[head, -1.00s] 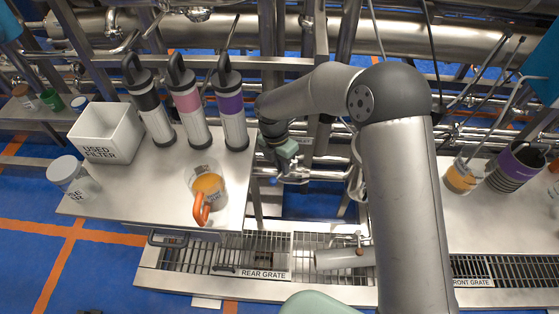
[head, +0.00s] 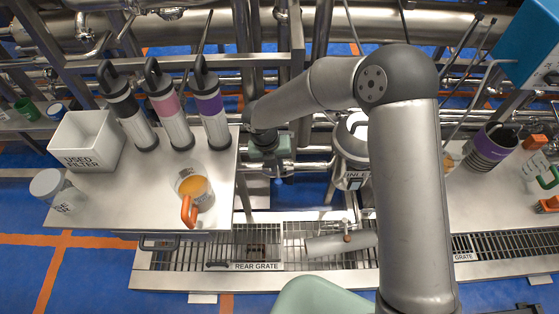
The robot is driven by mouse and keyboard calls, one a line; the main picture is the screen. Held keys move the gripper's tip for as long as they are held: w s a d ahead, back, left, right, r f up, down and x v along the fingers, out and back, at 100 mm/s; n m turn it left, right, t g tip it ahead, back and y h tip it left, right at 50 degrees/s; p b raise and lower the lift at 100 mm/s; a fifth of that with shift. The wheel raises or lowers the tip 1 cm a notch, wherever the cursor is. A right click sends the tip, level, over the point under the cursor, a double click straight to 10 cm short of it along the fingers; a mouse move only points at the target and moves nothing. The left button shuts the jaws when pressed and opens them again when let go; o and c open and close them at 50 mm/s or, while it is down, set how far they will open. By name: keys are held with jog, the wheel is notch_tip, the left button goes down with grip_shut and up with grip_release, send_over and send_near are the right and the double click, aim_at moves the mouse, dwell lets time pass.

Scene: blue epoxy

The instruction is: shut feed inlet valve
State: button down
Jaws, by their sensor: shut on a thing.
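My gripper (head: 270,160) is at the pipework just right of the left steel table, at the end of my bent arm. It is shut on a small valve handle (head: 277,180) that shows a bit of blue below it. The fingers and most of the valve are small and partly hidden by my wrist, so the handle's angle cannot be told. A steel filter housing (head: 352,150) with a label starting "INLE" stands to the right, partly behind my arm.
The rear grate (head: 255,240) lies below.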

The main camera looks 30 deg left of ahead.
dwell(0.4)
jog(key=c, duration=1.5)
grip_release()
jog(key=a+r, duration=0.1)
jog(key=r, duration=0.4)
jog(key=s+a+r, duration=0.1)
jog(key=r, duration=0.5)
jog(key=a+r, duration=0.1)
jog(key=r, duration=0.5)
jog(key=shift+s, duration=0.3)
